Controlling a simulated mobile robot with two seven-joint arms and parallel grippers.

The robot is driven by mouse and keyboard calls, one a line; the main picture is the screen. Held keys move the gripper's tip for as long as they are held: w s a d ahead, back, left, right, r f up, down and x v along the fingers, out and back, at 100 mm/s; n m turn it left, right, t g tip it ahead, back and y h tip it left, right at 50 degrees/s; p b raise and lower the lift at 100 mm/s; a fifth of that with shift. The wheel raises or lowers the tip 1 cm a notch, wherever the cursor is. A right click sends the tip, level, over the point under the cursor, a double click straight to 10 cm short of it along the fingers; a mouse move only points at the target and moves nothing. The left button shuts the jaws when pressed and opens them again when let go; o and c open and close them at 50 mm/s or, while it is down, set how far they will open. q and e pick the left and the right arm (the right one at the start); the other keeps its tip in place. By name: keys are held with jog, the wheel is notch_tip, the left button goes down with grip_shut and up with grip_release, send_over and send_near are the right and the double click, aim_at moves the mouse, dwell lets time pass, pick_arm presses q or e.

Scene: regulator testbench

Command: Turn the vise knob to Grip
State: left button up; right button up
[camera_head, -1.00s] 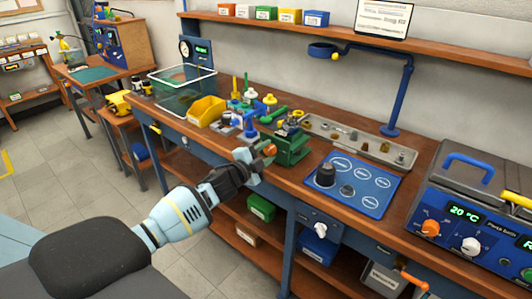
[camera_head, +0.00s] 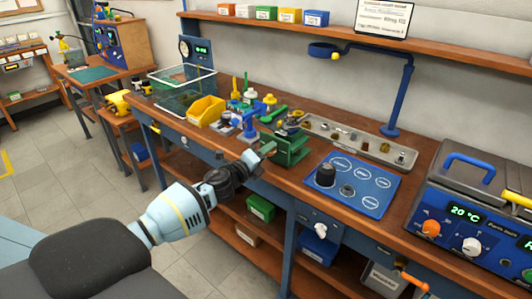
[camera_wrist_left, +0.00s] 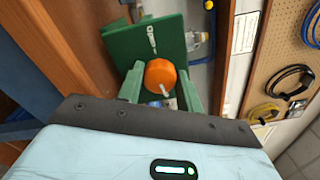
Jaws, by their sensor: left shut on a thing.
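The green vise (camera_head: 292,152) stands at the front edge of the workbench, and its green body also fills the upper middle of the left wrist view (camera_wrist_left: 118,42). Its orange knob (camera_wrist_left: 160,74) faces my left gripper; a white pointer on the knob points down in that view. A pale mark with a stem shows on the green plate above the knob. My left gripper (camera_head: 264,153) is shut on the knob, with a finger on either side of it. In the head view the fingers mostly hide the knob. My right gripper is not in view.
A blue panel (camera_head: 352,187) with a black knob lies to the right of the vise. Behind is a grey tray (camera_head: 345,143) with small parts. A yellow bin (camera_head: 207,111) and several coloured fixtures stand to the left. The floor in front of the bench is clear.

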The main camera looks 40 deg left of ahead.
pick_arm(q)
jog(key=shift+m, duration=0.6)
jog(key=o, duration=1)
jog(key=shift+s+a, duration=0.15)
jog(key=shift+s, duration=1.8)
jog(key=shift+s+a, duration=0.15)
jog(key=shift+s, duration=1.8)
